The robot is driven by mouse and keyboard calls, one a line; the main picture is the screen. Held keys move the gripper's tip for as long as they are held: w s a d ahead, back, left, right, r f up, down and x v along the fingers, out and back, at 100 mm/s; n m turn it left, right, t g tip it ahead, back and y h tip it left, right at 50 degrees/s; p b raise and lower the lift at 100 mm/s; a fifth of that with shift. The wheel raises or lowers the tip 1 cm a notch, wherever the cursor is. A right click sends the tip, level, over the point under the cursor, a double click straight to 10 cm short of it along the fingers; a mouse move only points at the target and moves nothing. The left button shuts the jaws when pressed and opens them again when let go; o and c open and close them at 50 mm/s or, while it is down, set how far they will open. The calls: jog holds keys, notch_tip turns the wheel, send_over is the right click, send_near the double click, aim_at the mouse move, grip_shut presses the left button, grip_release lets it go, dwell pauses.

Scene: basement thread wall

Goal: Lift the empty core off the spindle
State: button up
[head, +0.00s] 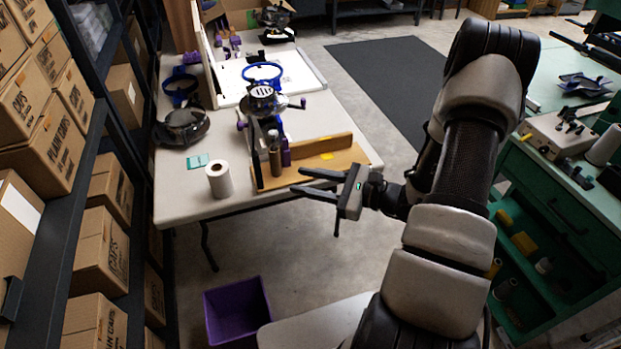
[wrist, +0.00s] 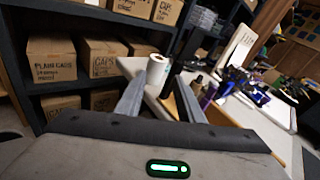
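I cannot make out for certain which thing is the empty core or its spindle. On the white table, a white roll with a hole in its top (head: 219,180) stands upright near the front edge; it also shows in the wrist view (wrist: 158,72). A dark brownish cylinder (head: 275,160) stands upright to its right, with a purple one (head: 286,153) close by. My gripper (head: 297,181) is open and empty, pointing left, in front of the wooden board. Its two fingers (wrist: 156,92) are apart in the wrist view, apparently with nothing between them.
An embroidery machine with a blue hoop (head: 263,85) stands on the white table (head: 180,205), with dark caps at left. Boxes marked as plain caps (head: 45,150) fill the left shelf. A purple bin (head: 237,310) is on the floor. A green bench (head: 560,205) holds cones (head: 605,145).

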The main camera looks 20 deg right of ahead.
aim_at(278, 154)
jog(key=w+d+f+m+t+h+b, duration=0.1)
jog(key=w+d+f+m+t+h, duration=0.3)
jog(key=w+d+f+m+t, duration=0.15)
jog(key=shift+g, duration=0.35)
jog(key=x, duration=0.5)
jog(key=a+b+x, duration=0.1)
jog(key=x, duration=0.5)
jog(key=b+x, duration=0.1)
jog(key=x, duration=0.4)
jog(key=shift+s+a, duration=0.1)
jog(key=shift+a, duration=0.25)
jog(key=c, duration=0.8)
jog(key=shift+r, duration=0.2)
